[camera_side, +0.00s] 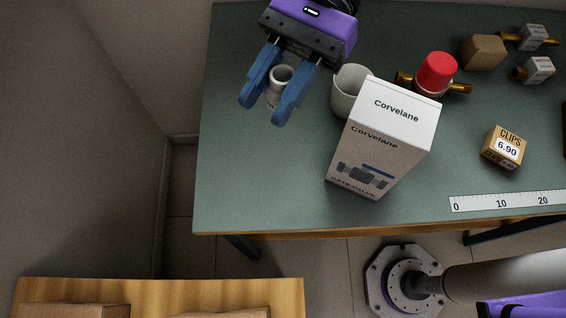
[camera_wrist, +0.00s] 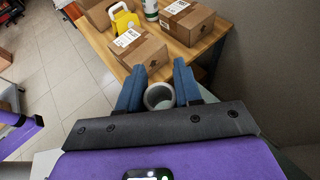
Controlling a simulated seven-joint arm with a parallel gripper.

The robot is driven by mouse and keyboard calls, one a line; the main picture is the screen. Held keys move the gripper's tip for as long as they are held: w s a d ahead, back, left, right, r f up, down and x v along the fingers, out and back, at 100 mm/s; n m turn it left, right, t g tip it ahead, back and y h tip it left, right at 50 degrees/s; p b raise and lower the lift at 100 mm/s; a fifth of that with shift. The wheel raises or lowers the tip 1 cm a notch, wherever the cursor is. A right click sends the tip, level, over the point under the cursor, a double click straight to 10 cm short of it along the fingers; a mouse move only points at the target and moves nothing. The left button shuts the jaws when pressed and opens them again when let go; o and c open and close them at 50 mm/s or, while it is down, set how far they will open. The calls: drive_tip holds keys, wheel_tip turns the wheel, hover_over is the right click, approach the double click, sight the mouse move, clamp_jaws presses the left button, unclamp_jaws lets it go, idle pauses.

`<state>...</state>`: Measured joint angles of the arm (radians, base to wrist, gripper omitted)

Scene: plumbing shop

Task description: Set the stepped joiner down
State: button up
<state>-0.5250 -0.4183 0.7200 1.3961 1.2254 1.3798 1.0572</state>
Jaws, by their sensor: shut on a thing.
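The stepped joiner (camera_side: 280,77) is a small grey-white hollow pipe fitting with a wider round mouth facing up. My gripper (camera_side: 266,107) has its two blue fingers shut on it, one on each side, over the far left part of the green bench. The fingers hide part of its sides, and I cannot tell how far its bottom is from the bench. In the wrist view the joiner's round mouth (camera_wrist: 158,96) shows between the blue fingers (camera_wrist: 158,72).
A white cup-like piece (camera_side: 346,98) and a tall Corvelane box (camera_side: 380,145) stand right of my gripper. A red-capped brass valve (camera_side: 437,72), a clips box (camera_side: 503,147) and a ruler (camera_side: 505,201) lie farther right. The bench's left front area (camera_side: 255,180) is clear.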

sight(278, 176)
wheel_tip(278, 176, down, 23)
drive_tip(key=shift+r, duration=0.15)
idle(0.4)
drive_tip(key=shift+f, duration=0.2)
drive_tip(key=o, duration=1)
drive_tip(key=shift+r, duration=0.25)
drive_tip(key=v, duration=0.2)
drive_tip(key=shift+w+d+r, duration=0.1)
drive_tip(key=shift+w+d, duration=0.05)
drive_tip(key=shift+w, duration=0.1)
wheel_tip(278, 176, up, 7)
drive_tip(key=shift+w+d+r, duration=0.1)
drive_tip(key=shift+d, duration=0.05)
